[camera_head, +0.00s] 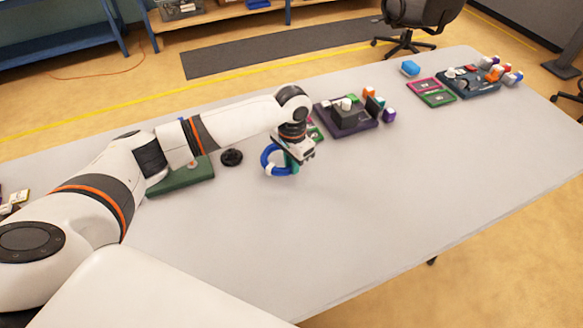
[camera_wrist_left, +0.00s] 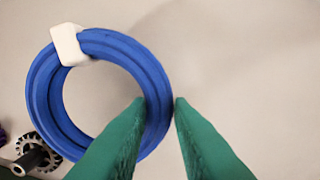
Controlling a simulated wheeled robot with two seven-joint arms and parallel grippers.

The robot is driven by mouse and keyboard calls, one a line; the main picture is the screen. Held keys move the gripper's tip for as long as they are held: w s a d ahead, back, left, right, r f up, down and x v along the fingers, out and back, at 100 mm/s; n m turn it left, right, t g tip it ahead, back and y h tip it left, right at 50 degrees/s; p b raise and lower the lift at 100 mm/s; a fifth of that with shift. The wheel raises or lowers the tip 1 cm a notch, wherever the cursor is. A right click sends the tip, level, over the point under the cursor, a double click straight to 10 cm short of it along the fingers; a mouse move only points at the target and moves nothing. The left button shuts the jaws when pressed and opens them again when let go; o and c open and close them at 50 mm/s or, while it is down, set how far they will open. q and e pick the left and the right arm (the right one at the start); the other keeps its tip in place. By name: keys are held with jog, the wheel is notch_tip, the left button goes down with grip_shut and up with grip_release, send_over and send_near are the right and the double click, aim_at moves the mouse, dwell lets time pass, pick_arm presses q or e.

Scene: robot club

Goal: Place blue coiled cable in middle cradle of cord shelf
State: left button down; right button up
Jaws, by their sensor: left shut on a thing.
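The blue coiled cable (camera_head: 267,158) is a thick ring with a white tie, standing out on the left side of my left gripper (camera_head: 291,170) in the head view. In the left wrist view, the coil (camera_wrist_left: 41,90) has its right band between the green fingertips of the left gripper (camera_wrist_left: 158,102), which is shut on it. The white tie (camera_wrist_left: 68,44) is at the coil's upper left. I cannot tell whether the coil touches the table. I cannot make out a cord shelf with cradles in either view. My right gripper is not in view.
A black round part (camera_head: 231,157) and a green tray (camera_head: 185,180), partly behind my arm, are left of the coil. A dark purple tray (camera_head: 364,127) with blocks is behind right. More trays (camera_head: 478,91) stand far right. The grey table (camera_head: 370,200) is clear in front.

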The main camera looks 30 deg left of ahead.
pick_arm(q)
notch_tip(320, 180, down, 2)
jog(key=shift+f, duration=0.5)
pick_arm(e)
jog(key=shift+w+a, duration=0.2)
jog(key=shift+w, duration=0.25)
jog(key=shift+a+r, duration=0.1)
pick_arm(q)
jog(key=c, duration=1.3)
grip_release()
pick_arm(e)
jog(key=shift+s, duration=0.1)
